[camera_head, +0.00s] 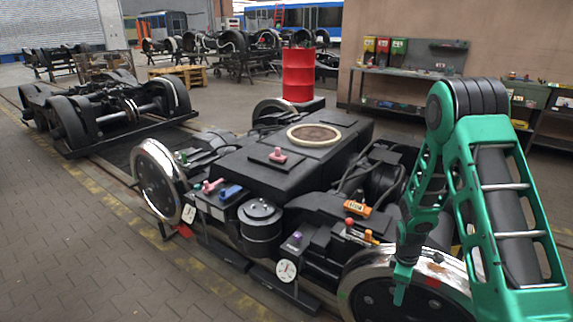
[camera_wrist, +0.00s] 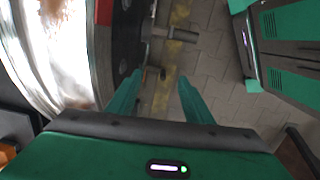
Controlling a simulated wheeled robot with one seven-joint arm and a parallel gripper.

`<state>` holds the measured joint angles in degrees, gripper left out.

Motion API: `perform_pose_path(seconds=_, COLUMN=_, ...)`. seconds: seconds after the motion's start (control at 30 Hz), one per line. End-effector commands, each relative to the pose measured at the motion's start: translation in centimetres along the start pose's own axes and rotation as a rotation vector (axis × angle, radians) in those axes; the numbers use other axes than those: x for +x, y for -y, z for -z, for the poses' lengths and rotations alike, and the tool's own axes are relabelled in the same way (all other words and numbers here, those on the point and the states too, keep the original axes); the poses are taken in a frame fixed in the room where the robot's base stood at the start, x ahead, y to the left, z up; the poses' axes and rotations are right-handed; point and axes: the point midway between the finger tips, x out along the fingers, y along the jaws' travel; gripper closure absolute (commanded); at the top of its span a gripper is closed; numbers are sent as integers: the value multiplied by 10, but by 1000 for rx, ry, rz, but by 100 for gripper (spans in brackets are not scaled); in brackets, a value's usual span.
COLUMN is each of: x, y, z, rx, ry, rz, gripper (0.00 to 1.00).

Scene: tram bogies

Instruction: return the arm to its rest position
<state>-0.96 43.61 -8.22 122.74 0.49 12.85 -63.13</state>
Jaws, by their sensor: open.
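My green arm (camera_head: 500,190) is bent on the right side of the head view, with its forearm hanging down in front of the tram bogie. My gripper (camera_head: 402,290) points downward beside the near shiny wheel (camera_head: 440,270). In the wrist view my gripper (camera_wrist: 158,85) shows two green fingers spread apart, with nothing between them but floor. The wheel's bright rim (camera_wrist: 65,60) is just left of the fingers in that view. Whether the gripper touches the wheel cannot be told.
The black bogie (camera_head: 290,180) fills the middle, carrying small coloured parts and gauges. A red barrel (camera_head: 298,75) stands behind it. Another bogie (camera_head: 100,110) is at left. Paved floor (camera_head: 70,240) is clear at lower left. A workbench (camera_head: 400,75) stands by the wall.

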Motion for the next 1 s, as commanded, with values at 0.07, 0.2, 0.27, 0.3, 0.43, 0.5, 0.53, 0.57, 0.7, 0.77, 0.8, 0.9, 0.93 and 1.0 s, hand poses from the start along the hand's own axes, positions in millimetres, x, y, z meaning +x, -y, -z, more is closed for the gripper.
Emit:
perform_pose_path(seconds=0.07, x=-33, y=-3, z=-14, rx=85, ry=1, rz=-6, gripper=53)
perform_pose_path(seconds=0.2, x=-82, y=0, z=-38, rx=236, ry=5, rz=-6, gripper=53)
perform_pose_path(seconds=0.27, x=-101, y=4, z=-49, rx=302, ry=8, rz=-4, gripper=53)
perform_pose_path(seconds=0.3, x=-114, y=6, z=-56, rx=346, ry=9, rz=-4, gripper=53)
perform_pose_path(seconds=0.43, x=-155, y=18, z=-80, rx=487, ry=9, rz=-1, gripper=53)
perform_pose_path(seconds=0.5, x=-175, y=27, z=-94, rx=564, ry=9, rz=3, gripper=53)
perform_pose_path(seconds=0.53, x=-183, y=31, z=-99, rx=597, ry=9, rz=3, gripper=53)
perform_pose_path(seconds=0.57, x=-192, y=35, z=-105, rx=631, ry=9, rz=6, gripper=53)
perform_pose_path(seconds=0.7, x=-227, y=58, z=-130, rx=783, ry=5, rz=14, gripper=53)
perform_pose_path(seconds=0.77, x=-241, y=69, z=-140, rx=849, ry=3, rz=19, gripper=53)
perform_pose_path(seconds=0.8, x=-250, y=77, z=-147, rx=893, ry=2, rz=23, gripper=53)
perform_pose_path(seconds=0.9, x=-270, y=98, z=-163, rx=1001, ry=-2, rz=33, gripper=53)
perform_pose_path(seconds=0.93, x=-276, y=105, z=-168, rx=1034, ry=-4, rz=37, gripper=53)
perform_pose_path(seconds=1.0, x=-288, y=121, z=-178, rx=1108, ry=-8, rz=46, gripper=53)
